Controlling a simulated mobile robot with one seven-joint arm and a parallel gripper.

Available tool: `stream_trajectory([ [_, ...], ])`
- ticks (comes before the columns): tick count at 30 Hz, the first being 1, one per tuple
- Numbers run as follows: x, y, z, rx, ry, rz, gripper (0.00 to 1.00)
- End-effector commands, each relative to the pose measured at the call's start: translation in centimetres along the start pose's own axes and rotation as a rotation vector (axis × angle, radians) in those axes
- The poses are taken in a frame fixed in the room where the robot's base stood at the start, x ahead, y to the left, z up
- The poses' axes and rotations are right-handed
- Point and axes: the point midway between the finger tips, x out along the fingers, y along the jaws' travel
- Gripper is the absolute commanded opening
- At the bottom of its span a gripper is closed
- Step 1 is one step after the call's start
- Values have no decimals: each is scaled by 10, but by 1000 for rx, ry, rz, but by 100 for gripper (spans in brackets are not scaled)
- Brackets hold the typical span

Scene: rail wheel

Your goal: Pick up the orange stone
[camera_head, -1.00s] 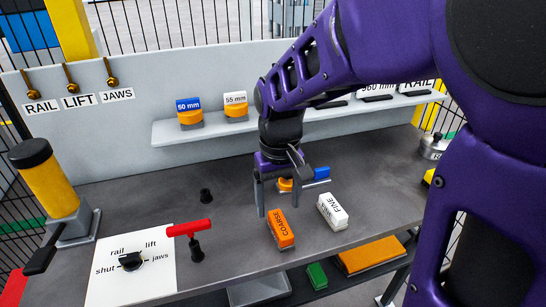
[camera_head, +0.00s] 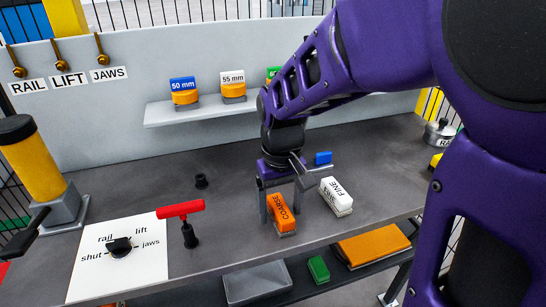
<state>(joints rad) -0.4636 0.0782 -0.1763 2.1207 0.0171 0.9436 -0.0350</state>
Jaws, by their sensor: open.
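The orange stone (camera_head: 281,214), marked COARSE, lies on the grey workbench (camera_head: 225,225). My gripper (camera_head: 282,212) points down from above with its fingers spread. One finger is at the stone's left side and the other is near its right side, by the white stone. The fingers look astride the orange stone, but I cannot tell whether they touch it. The white stone (camera_head: 336,197), marked FINE, lies just to the right.
A small blue object (camera_head: 323,158) is behind the gripper. A red T-handle (camera_head: 181,209) and a selector dial (camera_head: 120,247) are at left. A shelf (camera_head: 160,118) with blocks runs behind. Lower down are a green block (camera_head: 318,269) and an orange block (camera_head: 372,246).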

Motion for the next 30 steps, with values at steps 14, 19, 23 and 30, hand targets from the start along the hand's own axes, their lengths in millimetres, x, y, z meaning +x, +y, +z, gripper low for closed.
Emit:
stream_trajectory([
  [14, -1, 0, 0, 0, 0, 0, 7],
  [19, -1, 0, 0, 0, 0, 0, 0],
  [23, -1, 0, 0, 0, 0, 0, 0],
  [30, -7, 0, 0, 0, 1, 0, 0],
])
